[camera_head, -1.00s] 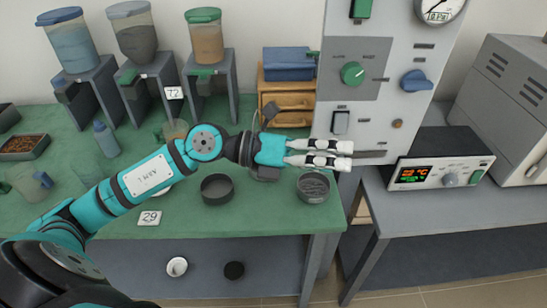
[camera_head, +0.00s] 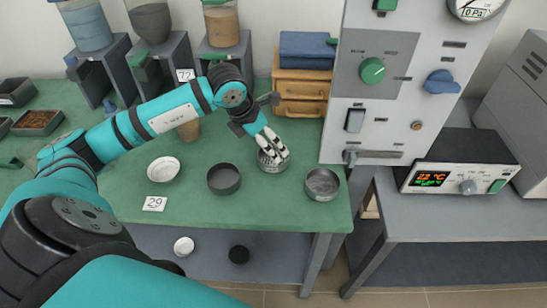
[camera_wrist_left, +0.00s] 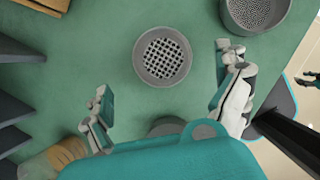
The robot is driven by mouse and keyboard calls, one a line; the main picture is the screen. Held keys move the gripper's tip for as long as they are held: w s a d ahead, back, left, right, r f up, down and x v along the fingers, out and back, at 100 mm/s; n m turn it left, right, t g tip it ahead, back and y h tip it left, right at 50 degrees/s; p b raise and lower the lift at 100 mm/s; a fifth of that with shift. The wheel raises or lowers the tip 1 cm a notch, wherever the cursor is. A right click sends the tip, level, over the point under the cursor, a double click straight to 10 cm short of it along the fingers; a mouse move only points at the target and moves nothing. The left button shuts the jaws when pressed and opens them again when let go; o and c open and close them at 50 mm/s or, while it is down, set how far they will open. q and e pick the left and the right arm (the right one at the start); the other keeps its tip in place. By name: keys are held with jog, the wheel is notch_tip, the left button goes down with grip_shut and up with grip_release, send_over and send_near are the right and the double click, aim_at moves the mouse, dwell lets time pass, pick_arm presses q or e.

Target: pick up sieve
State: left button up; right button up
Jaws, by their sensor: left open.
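A round metal sieve (camera_head: 272,165) stands on the green table, partly hidden by my left gripper (camera_head: 273,150) in the head view. The left wrist view shows this sieve (camera_wrist_left: 162,56) with a coarse mesh, ahead of and roughly between my spread left fingers (camera_wrist_left: 164,72). The fingers are open and empty; I cannot tell whether they touch its rim. A second sieve (camera_head: 322,184) with a finer mesh stands to its right, also in the left wrist view (camera_wrist_left: 255,12). A dark round pan (camera_head: 223,179) stands to its left. My right gripper is not in view.
A white bowl (camera_head: 163,169) and a card marked 29 (camera_head: 154,204) lie left of the pan. A wooden drawer box (camera_head: 301,94) stands behind. A control panel (camera_head: 385,90) rises at the right, near the table's edge. The front strip of the table is mostly clear.

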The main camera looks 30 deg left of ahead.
pick_arm(q)
jog(key=shift+x, duration=1.25)
jog(key=p+x, duration=0.1)
jog(key=x, duration=0.3)
jog(key=shift+d+f, duration=0.1)
jog(key=shift+f, duration=0.05)
jog(key=shift+w+f, duration=0.2)
jog(key=shift+f, duration=0.2)
jog(key=c, duration=1)
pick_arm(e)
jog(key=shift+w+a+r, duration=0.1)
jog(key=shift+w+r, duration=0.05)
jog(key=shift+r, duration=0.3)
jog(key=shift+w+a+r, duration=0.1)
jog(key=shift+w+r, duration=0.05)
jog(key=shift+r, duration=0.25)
pick_arm(q)
jog(key=shift+r, duration=0.1)
